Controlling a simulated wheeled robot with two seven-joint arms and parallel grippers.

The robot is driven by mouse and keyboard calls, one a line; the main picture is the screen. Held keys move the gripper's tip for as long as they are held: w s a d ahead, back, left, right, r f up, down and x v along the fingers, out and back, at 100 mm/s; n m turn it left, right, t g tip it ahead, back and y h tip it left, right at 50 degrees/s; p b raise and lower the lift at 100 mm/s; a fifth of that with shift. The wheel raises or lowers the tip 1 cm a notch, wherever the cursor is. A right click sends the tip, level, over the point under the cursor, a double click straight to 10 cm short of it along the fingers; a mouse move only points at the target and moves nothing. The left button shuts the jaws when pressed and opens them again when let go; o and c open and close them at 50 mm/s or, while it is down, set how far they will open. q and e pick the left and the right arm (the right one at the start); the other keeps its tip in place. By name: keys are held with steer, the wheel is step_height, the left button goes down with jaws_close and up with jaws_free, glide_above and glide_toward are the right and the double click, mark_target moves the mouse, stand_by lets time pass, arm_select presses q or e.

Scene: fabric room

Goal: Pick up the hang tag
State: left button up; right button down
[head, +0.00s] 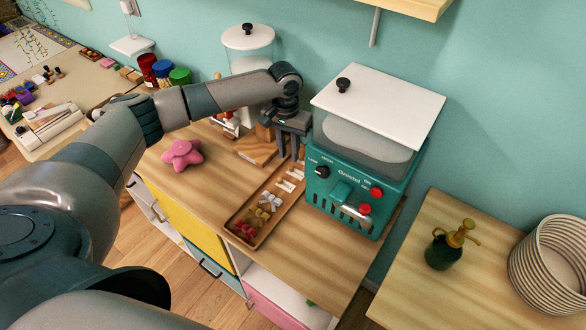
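Several small white pieces that look like tags lie at the far end of a long wooden tray (262,239) on the wooden counter; one white piece (285,186) shows clearly. They are too small for me to tell which is the hang tag. My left gripper (292,156) points down over the far end of the tray, just beyond the white pieces. Its two fingers look apart, with no object visible between them. The fingertips partly hide what lies beneath them. My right gripper is not in view.
A teal machine (350,180) with a white lid stands close right of the tray. A pink star-shaped cushion (182,154) and a wooden block (257,148) lie to the left. A lidded canister (248,48) stands behind. A dark green bottle (445,250) is on the right table.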

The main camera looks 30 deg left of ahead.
mark_target(291, 166)
arm_select(q)
steer(key=shift+f, duration=0.1)
steer(key=shift+f, duration=0.15)
steer(key=f, duration=0.1)
steer(key=f+p, duration=0.2)
steer(key=f, duration=0.1)
steer(key=shift+d, duration=0.25)
steer(key=shift+f, duration=0.4)
steer(key=c, duration=0.5)
